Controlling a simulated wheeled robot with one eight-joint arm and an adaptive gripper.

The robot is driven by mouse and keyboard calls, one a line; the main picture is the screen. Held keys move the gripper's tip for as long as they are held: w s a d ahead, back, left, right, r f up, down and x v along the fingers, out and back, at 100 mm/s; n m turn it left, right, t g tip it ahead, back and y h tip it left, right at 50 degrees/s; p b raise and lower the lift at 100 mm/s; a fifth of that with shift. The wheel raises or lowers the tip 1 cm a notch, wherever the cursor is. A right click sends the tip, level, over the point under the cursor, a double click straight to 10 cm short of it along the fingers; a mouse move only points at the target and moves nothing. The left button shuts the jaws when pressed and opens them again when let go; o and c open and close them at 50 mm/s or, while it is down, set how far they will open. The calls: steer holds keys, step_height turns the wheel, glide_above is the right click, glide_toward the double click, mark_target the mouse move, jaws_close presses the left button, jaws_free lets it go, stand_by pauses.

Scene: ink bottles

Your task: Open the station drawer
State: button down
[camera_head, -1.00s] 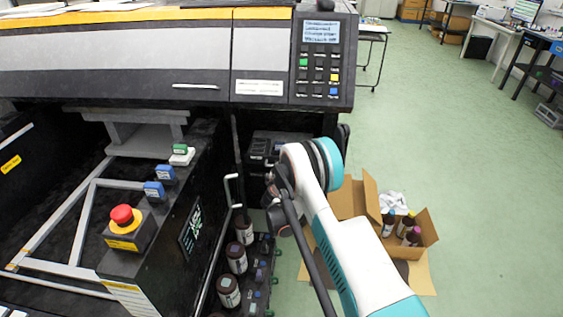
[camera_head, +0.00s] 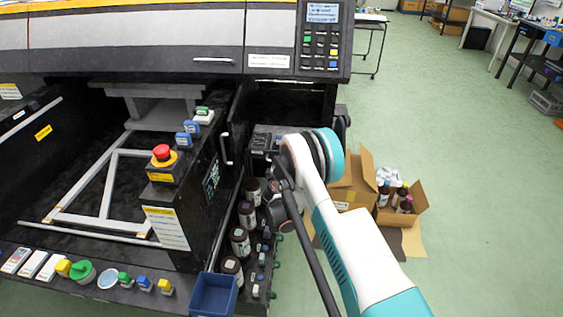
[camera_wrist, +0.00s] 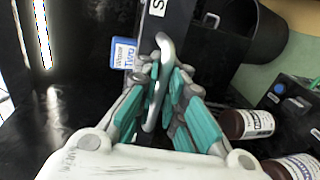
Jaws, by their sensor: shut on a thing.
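In the wrist view, the teal fingers of my gripper (camera_wrist: 160,85) close around a grey curved handle (camera_wrist: 162,45). The handle stands out from a black panel with white lettering. A black drawer-like rack (camera_head: 257,290) below the right end of the black station holds a row of dark bottles (camera_head: 240,242) with white labels. Which front the gripped handle belongs to, and how far it stands open, I cannot tell.
A pale upright handle (camera_head: 226,149) stands on the black side panel. A blue bin (camera_head: 213,295) is at the bottom edge. A red emergency button (camera_head: 163,153) sits on the station. An open cardboard box (camera_head: 405,212) with bottles lies on the floor at right.

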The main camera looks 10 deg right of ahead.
steer(key=shift+s+a, duration=0.1)
steer(key=shift+s, duration=0.05)
steer(key=c, duration=2)
jaws_free()
steer(key=shift+o, duration=0.2)
steer(key=v, duration=0.7)
steer(key=shift+s, duration=0.25)
steer(key=shift+a, duration=0.1)
steer(key=shift+r, duration=0.15)
